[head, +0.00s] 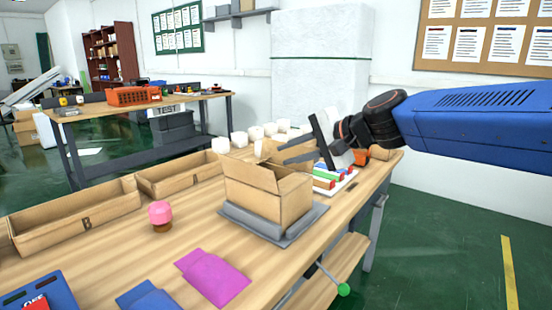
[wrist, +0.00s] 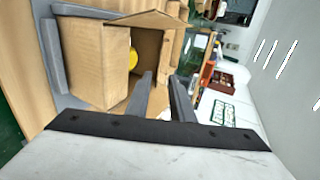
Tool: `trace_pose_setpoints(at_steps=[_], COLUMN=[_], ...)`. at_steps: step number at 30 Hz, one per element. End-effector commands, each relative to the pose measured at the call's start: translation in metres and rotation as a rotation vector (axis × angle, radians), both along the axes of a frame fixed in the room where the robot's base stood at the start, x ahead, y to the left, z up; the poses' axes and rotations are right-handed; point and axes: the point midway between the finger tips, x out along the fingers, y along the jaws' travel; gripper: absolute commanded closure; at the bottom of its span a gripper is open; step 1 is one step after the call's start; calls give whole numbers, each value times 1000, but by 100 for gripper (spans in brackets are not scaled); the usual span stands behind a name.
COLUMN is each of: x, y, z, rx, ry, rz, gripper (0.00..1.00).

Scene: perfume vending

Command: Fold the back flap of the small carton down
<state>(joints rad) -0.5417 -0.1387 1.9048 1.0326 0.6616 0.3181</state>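The small carton (head: 285,207) stands open on a grey tray (head: 252,228) in the head view. Its near flap (head: 250,174) stands up. A tan piece (head: 268,149), apparently another flap, stands up at the back beside my fingers. My gripper (head: 284,150) reaches in from the right above the carton's back side, fingers apart. In the wrist view the carton (wrist: 92,60) lies left of my gripper (wrist: 162,75). One flap (wrist: 150,19) sticks out and a yellow thing (wrist: 133,59) shows inside. The fingers are parted with nothing clearly held; contact with a flap cannot be told.
Two long cardboard bins (head: 75,222) (head: 180,178) line the table's left. A pink-topped item (head: 160,214), a magenta packet (head: 212,276) and a blue packet (head: 148,298) lie in front. White cups (head: 239,139) stand behind. A rack of coloured strips (head: 330,178) is close right.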

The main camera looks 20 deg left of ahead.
Motion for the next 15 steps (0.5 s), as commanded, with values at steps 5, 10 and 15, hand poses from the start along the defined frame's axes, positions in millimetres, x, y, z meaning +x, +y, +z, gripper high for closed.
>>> trace_pose_setpoints(at_steps=[5,10,15], x=[-7,-10,-11], y=[-19,-25,-26], z=[11,15,15], rx=[1,1,0], ry=[-1,0,0], rz=[-1,0,0], gripper=[79,79,79])
